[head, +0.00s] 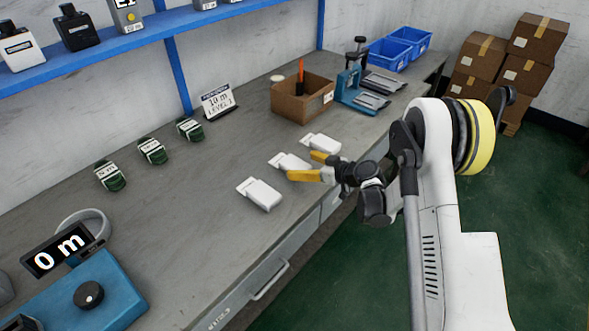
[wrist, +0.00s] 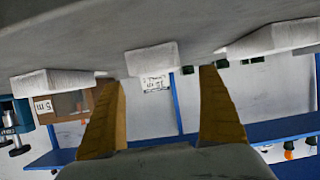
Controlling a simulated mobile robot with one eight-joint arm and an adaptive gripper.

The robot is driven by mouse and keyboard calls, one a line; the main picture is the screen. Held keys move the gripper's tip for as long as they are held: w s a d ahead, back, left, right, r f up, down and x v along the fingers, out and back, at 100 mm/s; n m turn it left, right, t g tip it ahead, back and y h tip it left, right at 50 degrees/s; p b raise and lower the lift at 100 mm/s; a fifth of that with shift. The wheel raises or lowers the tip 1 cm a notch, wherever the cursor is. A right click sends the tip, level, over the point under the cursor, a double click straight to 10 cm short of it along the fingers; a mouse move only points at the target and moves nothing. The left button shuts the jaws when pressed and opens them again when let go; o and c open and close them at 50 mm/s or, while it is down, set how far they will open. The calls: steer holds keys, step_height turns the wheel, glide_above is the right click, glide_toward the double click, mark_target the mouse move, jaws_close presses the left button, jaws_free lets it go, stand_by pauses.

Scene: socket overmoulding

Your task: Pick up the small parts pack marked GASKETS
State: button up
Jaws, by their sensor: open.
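Three white packs lie in a row near the front edge of the grey bench (head: 215,215): a near one (head: 261,194), a middle one (head: 286,161) and a far one (head: 321,142). No marking is readable on them, so I cannot tell which says GASKETS. My gripper (head: 304,167) is open and empty, its yellow fingers at the front side of the middle pack. In the upside-down wrist view, the middle pack (wrist: 152,60) shows ahead between the fingertips (wrist: 160,76), apart from both. The other packs sit outside the fingers, left (wrist: 50,84) and right (wrist: 265,43).
An open cardboard box (head: 298,107) and a blue press (head: 352,88) stand farther along the bench. Several dark green labelled items (head: 152,151) and a sign (head: 217,101) stand toward the wall. A blue device (head: 90,290) is at the near end.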

mark_target(296, 164)
steer(key=b+x, duration=0.1)
steer(key=x, duration=0.1)
steer(key=f+b+x, duration=0.1)
steer(key=x, duration=0.1)
steer(key=shift+d, duration=0.1)
steer(key=shift+w, duration=0.15)
steer(key=shift+r, duration=0.1)
steer(key=c, duration=1.3)
